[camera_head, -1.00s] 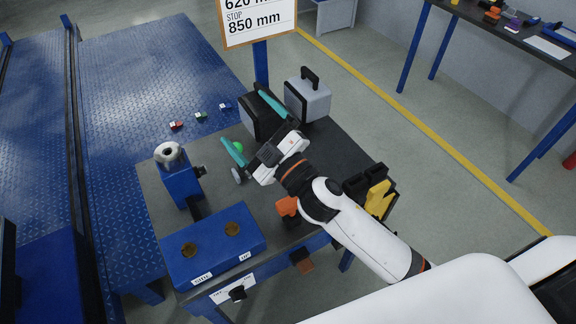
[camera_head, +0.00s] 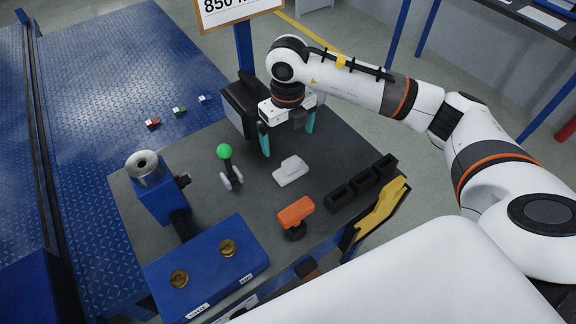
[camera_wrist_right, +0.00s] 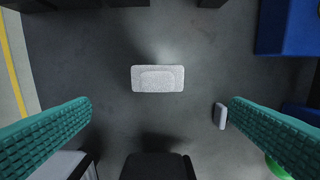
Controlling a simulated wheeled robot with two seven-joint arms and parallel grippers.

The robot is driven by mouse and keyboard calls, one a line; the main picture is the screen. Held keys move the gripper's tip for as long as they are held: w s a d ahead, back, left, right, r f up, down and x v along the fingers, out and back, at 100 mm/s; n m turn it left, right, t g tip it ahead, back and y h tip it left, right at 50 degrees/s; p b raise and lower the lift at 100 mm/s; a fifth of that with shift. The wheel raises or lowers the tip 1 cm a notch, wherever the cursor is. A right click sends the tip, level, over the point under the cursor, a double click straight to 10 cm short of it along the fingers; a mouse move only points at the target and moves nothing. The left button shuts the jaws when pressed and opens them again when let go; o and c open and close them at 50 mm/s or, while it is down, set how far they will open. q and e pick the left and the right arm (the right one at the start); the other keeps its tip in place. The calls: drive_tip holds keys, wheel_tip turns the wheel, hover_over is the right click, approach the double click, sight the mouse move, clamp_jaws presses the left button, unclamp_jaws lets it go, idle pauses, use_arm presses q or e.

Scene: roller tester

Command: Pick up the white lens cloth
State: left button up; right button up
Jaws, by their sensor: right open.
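The white lens cloth (camera_head: 291,171) lies folded, with a smaller layer on top, on the dark table top. In the right wrist view the cloth (camera_wrist_right: 158,78) lies beyond and between the two teal fingers, apart from both. My right gripper (camera_head: 287,140) is open and empty, pointing down above the table just behind the cloth. Its fingers also show in the right wrist view (camera_wrist_right: 160,125). My left gripper is not in view.
A green-knobbed lever (camera_head: 225,152) stands left of the cloth. An orange-topped tool (camera_head: 296,212) is in front, and black open bins (camera_head: 340,197) are to the right. A blue box (camera_head: 205,268) sits at the front left. A dark case (camera_head: 238,108) is behind.

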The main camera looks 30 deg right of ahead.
sight(291, 161)
wheel_tip(291, 161, down, 6)
drive_tip(key=shift+s+f+p, duration=0.1)
drive_tip(key=shift+p, duration=0.45)
drive_tip(key=f, duration=0.1)
drive_tip(key=f+p, duration=0.1)
drive_tip(key=f, duration=0.2)
drive_tip(key=shift+s+d+f, duration=0.25)
drive_tip(key=shift+d+f, duration=0.05)
drive_tip(key=shift+f, duration=0.4)
drive_tip(key=shift+c, duration=0.6)
drive_tip(key=c, duration=0.8)
wheel_tip(291, 161, up, 10)
drive_tip(key=shift+r+b, duration=0.1)
drive_tip(key=shift+b, duration=0.45)
